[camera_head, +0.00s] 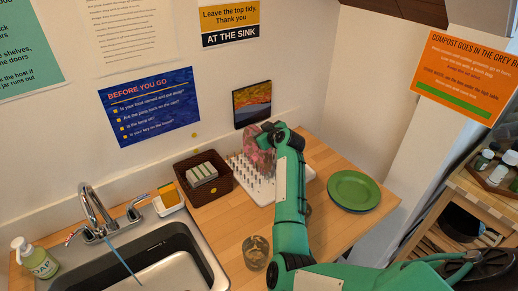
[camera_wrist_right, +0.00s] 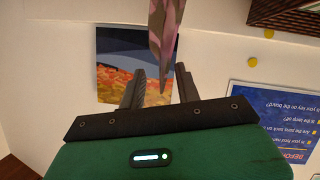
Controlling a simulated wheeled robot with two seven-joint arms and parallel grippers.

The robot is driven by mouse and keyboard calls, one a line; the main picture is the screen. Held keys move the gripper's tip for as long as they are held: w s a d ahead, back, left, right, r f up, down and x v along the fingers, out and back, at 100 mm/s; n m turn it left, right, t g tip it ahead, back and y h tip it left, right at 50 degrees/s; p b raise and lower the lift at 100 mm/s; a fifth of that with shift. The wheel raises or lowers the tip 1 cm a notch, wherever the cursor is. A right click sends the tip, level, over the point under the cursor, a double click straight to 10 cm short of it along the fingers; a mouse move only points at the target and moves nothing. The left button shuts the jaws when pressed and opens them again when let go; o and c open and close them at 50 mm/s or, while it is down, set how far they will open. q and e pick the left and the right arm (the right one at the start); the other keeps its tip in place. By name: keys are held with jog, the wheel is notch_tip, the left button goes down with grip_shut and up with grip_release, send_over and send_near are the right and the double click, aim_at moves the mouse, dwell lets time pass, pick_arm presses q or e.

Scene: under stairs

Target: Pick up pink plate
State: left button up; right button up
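The pink plate (camera_head: 259,155) has a mottled pink and dark pattern. It stands upright in a white peg rack (camera_head: 262,194) on the wooden counter, partly hidden by my right arm. In the right wrist view the plate (camera_wrist_right: 166,30) shows edge-on, its tip between the two black fingers. My right gripper (camera_wrist_right: 159,68) is open around the plate's edge, with a gap on each side. In the head view the right gripper (camera_head: 274,128) is at the plate's top, and its fingers are hard to make out. My left gripper is not in view.
A dark basket (camera_head: 203,178) stands left of the rack, near a sponge holder (camera_head: 168,198) and the sink (camera_head: 165,258). Green plates (camera_head: 353,190) lie to the right. A glass (camera_head: 256,252) stands in front. A small picture (camera_head: 252,104) is behind the rack.

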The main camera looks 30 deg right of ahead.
jog(key=shift+c, duration=0.4)
grip_shut()
jog(key=shift+r, duration=0.1)
dwell(0.8)
